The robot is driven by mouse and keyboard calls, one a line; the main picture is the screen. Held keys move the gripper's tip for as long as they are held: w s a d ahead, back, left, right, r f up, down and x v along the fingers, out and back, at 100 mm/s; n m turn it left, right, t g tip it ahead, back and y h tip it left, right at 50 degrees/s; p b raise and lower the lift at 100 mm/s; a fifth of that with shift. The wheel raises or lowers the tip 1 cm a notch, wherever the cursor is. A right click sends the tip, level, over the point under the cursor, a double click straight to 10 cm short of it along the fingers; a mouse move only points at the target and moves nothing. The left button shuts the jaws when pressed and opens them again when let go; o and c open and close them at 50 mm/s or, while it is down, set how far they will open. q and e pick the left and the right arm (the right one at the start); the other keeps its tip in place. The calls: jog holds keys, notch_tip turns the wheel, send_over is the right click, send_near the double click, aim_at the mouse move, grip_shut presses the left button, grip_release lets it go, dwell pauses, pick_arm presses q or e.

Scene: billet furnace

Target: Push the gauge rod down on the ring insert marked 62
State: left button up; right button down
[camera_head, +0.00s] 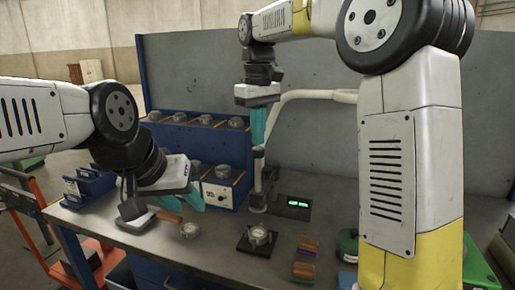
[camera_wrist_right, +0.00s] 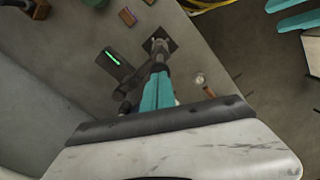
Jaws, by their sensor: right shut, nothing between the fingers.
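The gauge stand (camera_head: 258,178) rises from the bench with a vertical rod. A metal ring insert (camera_head: 258,236) sits on a dark square plate in front of it. A second ring (camera_head: 190,230) lies on the bench to the left. No number 62 is legible. My right gripper (camera_head: 258,138) is shut and empty, its teal fingers pointing down at the top of the gauge; its fingers (camera_wrist_right: 158,92) also show in the wrist view. Whether they touch the gauge is unclear. My left gripper (camera_head: 197,199) is open, low over the bench at the left, apart from the rings.
A green-lit display (camera_head: 298,203) stands right of the gauge. A blue rack (camera_head: 200,143) with several metal rings is behind left. Brown-topped blocks (camera_head: 305,258) and a green round object (camera_head: 347,243) lie right. A blue tray (camera_head: 88,185) is at the left end.

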jog(key=shift+f, duration=5.05)
jog(key=shift+r, duration=0.1)
jog(key=shift+r, duration=3.45)
